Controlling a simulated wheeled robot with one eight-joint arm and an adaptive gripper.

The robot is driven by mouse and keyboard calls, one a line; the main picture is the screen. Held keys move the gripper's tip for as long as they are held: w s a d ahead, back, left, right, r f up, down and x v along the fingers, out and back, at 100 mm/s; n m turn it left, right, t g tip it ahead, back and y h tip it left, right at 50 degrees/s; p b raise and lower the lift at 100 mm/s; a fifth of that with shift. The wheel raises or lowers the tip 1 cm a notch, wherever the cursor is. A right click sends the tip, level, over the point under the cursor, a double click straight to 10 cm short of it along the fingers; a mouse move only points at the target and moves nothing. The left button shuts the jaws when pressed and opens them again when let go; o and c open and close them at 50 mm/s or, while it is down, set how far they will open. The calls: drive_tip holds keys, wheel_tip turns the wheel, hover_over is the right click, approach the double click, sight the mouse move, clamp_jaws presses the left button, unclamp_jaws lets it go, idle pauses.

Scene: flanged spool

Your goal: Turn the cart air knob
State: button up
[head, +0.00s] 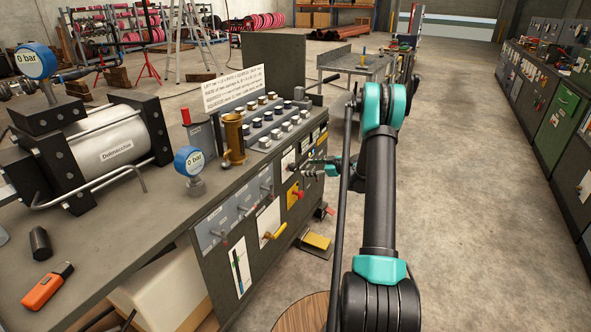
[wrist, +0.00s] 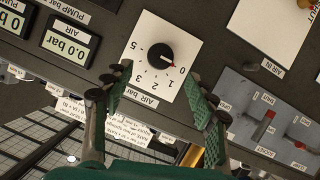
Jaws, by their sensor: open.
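The air knob (wrist: 153,57) is a round black dial on a white plate (wrist: 146,95) with a number scale and an "AIR bar" label in the wrist view. Its red mark points toward the 0. My gripper (wrist: 157,74) is open, with one green-padded finger on each side of the plate's lower part. The knob appears between and just beyond the fingertips, and the fingers do not grip it. In the head view my gripper (head: 316,168) is at the front face of the cart's panel, where the knob cannot be made out clearly.
Pressure displays (wrist: 66,42) are left of the knob, and a red switch (wrist: 264,124) is on a grey plate to the right. In the head view, a yellow lever (head: 274,232) and a red knob (head: 298,194) stick out from the panel. The floor (head: 450,200) to the right is clear.

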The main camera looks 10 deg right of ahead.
sight(296, 168)
drive_tip(key=x, duration=0.9)
drive_tip(key=c, duration=1.2)
drive_tip(key=shift+o, duration=0.2)
drive_tip(key=m+g+y, duration=0.2)
drive_tip(key=m, duration=0.2)
drive_tip(key=shift+m+g, duration=0.3)
drive_tip(key=shift+g, duration=0.1)
drive_tip(key=m+g+y, duration=0.1)
drive_tip(key=m, duration=0.1)
drive_tip(key=shift+m, duration=0.3)
drive_tip(key=shift+m+g+y, duration=0.4)
drive_tip(key=shift+m+y, duration=0.5)
drive_tip(key=shift+m, duration=0.4)
